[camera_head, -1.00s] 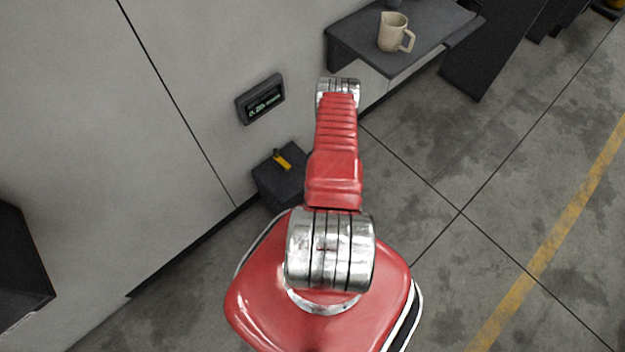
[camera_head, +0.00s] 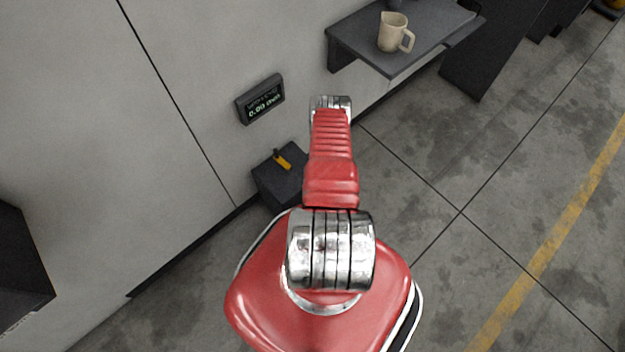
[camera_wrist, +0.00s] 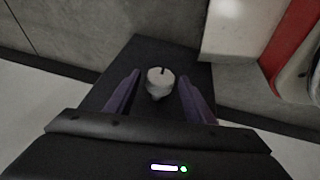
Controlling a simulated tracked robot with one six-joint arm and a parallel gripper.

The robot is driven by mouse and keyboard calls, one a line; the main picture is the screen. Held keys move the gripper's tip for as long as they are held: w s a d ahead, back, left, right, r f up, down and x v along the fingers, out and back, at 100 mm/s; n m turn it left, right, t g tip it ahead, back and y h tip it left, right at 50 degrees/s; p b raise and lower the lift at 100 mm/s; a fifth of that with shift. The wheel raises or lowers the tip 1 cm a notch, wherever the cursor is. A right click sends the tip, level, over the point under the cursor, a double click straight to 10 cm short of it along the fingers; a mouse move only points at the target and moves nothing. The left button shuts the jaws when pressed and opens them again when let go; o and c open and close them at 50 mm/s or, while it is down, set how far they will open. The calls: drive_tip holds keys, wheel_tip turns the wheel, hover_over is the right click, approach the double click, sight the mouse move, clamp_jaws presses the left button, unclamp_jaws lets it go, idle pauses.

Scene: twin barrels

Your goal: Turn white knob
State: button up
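The white knob (camera_wrist: 159,80) shows in the wrist view, with a dark line on its top. It sits on a dark box (camera_wrist: 150,50). My gripper (camera_wrist: 160,92) is open, with one purple-grey finger on each side of the knob and visible gaps between. Whether the fingertips are level with the knob or above it, I cannot tell. In the head view the knob and my gripper are hidden behind my red arm. A dark box with a yellow handle (camera_head: 283,160) stands by the wall there.
A display (camera_head: 260,99) on the grey wall reads about 0.00. A dark shelf (camera_head: 436,45) to the right carries a beige jug (camera_head: 393,33). The floor on the right, with a yellow line (camera_head: 545,255), is clear.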

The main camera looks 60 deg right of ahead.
drive_tip(key=c, duration=0.9)
drive_tip(key=shift+d+y, duration=0.1)
drive_tip(key=shift+y, duration=0.8)
drive_tip(key=o, duration=1.1)
drive_tip(key=shift+c, duration=0.2)
drive_tip(key=shift+r, duration=0.1)
drive_tip(key=v, duration=1.3)
drive_tip(key=shift+s+r, duration=0.2)
drive_tip(key=shift+s, duration=0.1)
